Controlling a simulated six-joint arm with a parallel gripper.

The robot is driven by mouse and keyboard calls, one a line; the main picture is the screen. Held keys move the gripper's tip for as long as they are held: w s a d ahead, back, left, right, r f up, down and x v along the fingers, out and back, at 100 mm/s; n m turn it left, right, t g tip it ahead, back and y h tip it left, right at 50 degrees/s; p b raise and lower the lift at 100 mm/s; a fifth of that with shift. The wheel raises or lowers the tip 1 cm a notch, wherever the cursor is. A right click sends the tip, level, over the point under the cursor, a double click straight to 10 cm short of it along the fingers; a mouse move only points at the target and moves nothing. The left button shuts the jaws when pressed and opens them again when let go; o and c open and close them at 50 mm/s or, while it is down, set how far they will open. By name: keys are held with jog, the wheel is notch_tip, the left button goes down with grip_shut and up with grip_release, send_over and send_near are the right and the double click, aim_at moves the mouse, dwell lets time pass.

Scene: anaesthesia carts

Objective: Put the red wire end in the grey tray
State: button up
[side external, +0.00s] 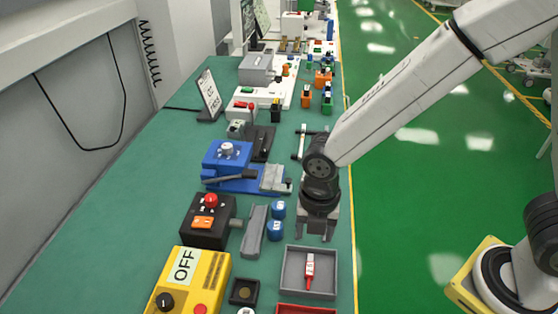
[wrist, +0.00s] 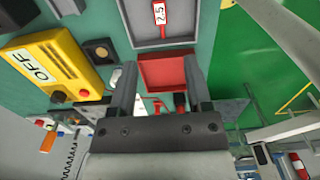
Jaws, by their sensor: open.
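The grey tray (side external: 288,272) lies near the right edge of the green bench in the side view. The red wire end (side external: 309,274), with a white label, lies inside it, apart from my gripper. In the wrist view the grey tray (wrist: 136,30) and the labelled red wire end (wrist: 159,14) show at the top edge, partly cut off. My gripper (side external: 314,232) is open and empty, pointing down beyond the tray's far edge in the side view. Its two fingers (wrist: 160,68) stand apart in the wrist view.
A red tray (wrist: 165,72) shows between my fingers in the wrist view; its edge (side external: 305,309) shows in the side view. A yellow OFF box (side external: 190,278), a black box with a red button (side external: 209,222) and two blue cylinders (side external: 276,230) stand left of my gripper.

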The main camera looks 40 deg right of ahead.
jog(key=shift+d, duration=0.1)
jog(key=d+r+m+t, duration=0.1)
jog(key=d+m, duration=0.7)
jog(key=m, duration=0.5)
jog(key=s+d+r+m+t, duration=0.1)
jog(key=d+m, duration=0.8)
jog(key=m, duration=0.5)
jog(key=shift+s+r+t, duration=0.2)
jog(key=shift+s+t, duration=0.1)
